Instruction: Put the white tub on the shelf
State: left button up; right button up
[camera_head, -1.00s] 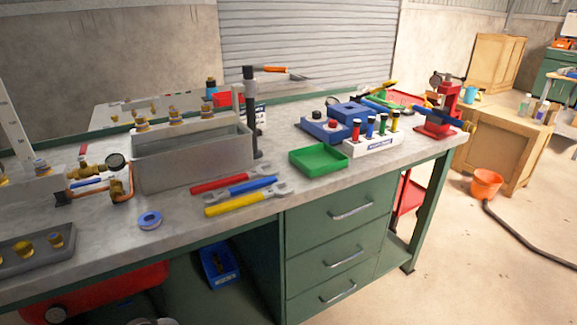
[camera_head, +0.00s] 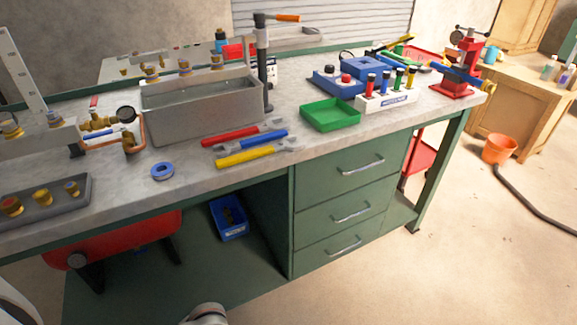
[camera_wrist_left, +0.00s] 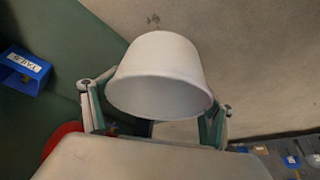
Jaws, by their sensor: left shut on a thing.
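The white tub (camera_wrist_left: 158,72) is in the left wrist view, between the two fingers of my left gripper (camera_wrist_left: 157,102). The gripper is shut on it, and the tub's wide round opening faces the camera. In the head view the tub cannot be made out clearly; a pale rounded piece shows at the bottom edge, and I cannot tell what it is. The green lower shelf (camera_head: 185,278) lies under the workbench, left of the drawers, with bare room at its front. My right gripper is in neither current view.
A blue bin (camera_head: 228,218) stands on the lower shelf beside the drawer unit (camera_head: 345,205). A red tank (camera_head: 120,240) is on the left under the bench. The benchtop (camera_head: 190,190) above carries a grey metal trough (camera_head: 200,112), wrenches (camera_head: 245,155) and a green tray (camera_head: 330,115).

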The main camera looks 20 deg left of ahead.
pick_arm(q)
jog(key=shift+s+d+r+n, duration=0.3)
jog(key=shift+d+r+n, duration=0.1)
jog(key=shift+d+r, duration=0.55)
jog(key=shift+d, duration=0.05)
jog(key=w+r+m+t+h, duration=0.2)
jog(key=w+r+m, duration=0.6)
jog(key=w+r, duration=0.95)
jog(key=s+d+r+m+h, duration=0.3)
jog(key=s+d+r+m, duration=0.65)
jog(key=d+r, duration=0.35)
jog(key=w+r+t+p, duration=0.1)
jog(key=r+p, duration=0.5)
jog(key=r, duration=0.5)
jog(key=w+r+t+p, duration=0.2)
jog(key=r+p, duration=0.3)
jog(key=r, duration=0.7)
jog(key=shift+a+t+p, duration=0.25)
jog(key=shift+t+p, duration=0.05)
jog(key=shift+p, duration=0.1)
pick_arm(e)
jog(key=shift+m, duration=0.4)
jog(key=r, duration=0.3)
jog(key=s+r, duration=0.1)
jog(key=r, duration=0.1)
jog(key=shift+r, duration=0.3)
